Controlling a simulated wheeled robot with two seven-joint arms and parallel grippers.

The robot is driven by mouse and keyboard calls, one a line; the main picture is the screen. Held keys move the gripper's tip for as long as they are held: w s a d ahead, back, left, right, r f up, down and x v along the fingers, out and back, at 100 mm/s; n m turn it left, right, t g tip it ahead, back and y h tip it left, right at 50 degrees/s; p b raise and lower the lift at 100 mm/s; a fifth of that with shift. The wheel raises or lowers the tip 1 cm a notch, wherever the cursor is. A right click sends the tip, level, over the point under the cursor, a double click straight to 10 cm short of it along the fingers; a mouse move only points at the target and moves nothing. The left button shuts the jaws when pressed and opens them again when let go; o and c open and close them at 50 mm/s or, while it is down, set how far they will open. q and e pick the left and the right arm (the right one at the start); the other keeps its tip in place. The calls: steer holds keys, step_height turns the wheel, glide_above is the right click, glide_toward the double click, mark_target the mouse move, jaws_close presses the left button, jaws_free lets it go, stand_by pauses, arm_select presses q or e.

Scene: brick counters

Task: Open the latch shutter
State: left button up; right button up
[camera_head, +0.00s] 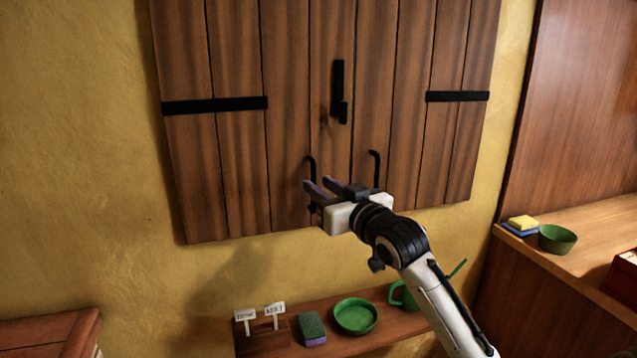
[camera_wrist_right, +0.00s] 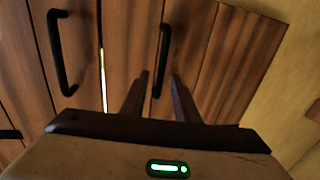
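A brown plank shutter (camera_head: 235,150) with two leaves hangs on the yellow wall. A black latch (camera_head: 338,85) stands upright near its middle, with nothing touching it. Below are two black handles, the left handle (camera_head: 311,168) and the right handle (camera_head: 375,165). My right gripper (camera_head: 317,186) is open at the left handle's lower part. In the right wrist view the same handle (camera_wrist_right: 163,50) shows between the spread fingertips (camera_wrist_right: 160,76), with no clear contact. The other handle (camera_wrist_right: 54,50) is off to the left there. My left gripper is not in view.
A bright slit (camera_wrist_right: 103,78) shows between the leaves in the wrist view. A low shelf (camera_head: 385,338) below holds a green bowl (camera_head: 355,316), a sponge (camera_head: 312,328) and small signs (camera_head: 260,315). A wooden counter (camera_head: 590,230) stands at right.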

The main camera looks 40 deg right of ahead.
steer(key=shift+x, duration=0.9)
jaws_close()
steer(key=shift+a, duration=0.1)
